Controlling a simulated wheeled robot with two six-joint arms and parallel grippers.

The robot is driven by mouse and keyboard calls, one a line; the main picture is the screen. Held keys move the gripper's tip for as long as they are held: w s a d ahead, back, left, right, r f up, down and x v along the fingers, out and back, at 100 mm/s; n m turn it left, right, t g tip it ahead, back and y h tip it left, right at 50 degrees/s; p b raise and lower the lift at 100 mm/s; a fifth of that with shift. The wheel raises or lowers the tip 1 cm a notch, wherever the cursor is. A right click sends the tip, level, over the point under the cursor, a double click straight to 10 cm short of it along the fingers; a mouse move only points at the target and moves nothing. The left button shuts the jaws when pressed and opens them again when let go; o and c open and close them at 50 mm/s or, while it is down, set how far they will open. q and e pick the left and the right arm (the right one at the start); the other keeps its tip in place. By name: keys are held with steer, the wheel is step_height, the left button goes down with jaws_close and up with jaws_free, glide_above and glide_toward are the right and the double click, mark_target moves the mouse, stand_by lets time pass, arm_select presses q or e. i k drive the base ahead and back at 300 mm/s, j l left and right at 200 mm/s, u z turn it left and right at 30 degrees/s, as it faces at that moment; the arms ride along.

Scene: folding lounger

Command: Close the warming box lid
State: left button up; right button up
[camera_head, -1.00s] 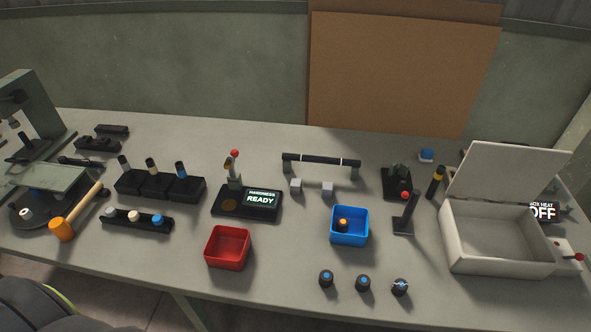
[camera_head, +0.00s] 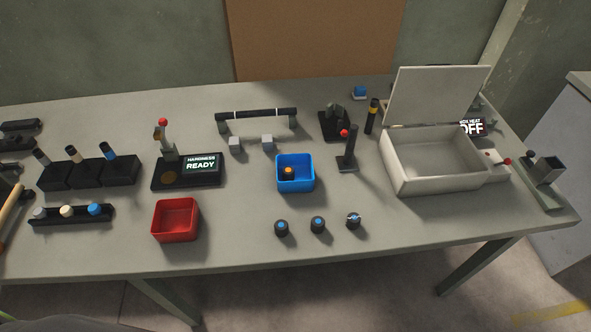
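The warming box (camera_head: 440,183) is a pale open-topped box at the right of the table. Its lid (camera_head: 437,95) stands up from the back edge, tilted slightly, so the box is open. The inside looks empty. A small display (camera_head: 473,127) behind the box's right side reads "OFF", partly hidden by the lid. A small unit with a red knob (camera_head: 506,161) sits against the box's right side. Neither of my grippers is in view.
A blue bin (camera_head: 296,187) holding a dark, orange-topped piece and a black stand with a red ball (camera_head: 346,160) are left of the box. Several dark knobs (camera_head: 318,225) lie in front. A red bin (camera_head: 175,236) is farther left. The table (camera_head: 420,231) is clear before the box.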

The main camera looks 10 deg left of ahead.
mark_target(433, 94)
steer(key=u, duration=0.25)
steer(key=l+u, duration=0.5)
steer(key=k+l+u, duration=0.1)
steer(key=l+u, duration=0.35)
steer(key=l, duration=0.3)
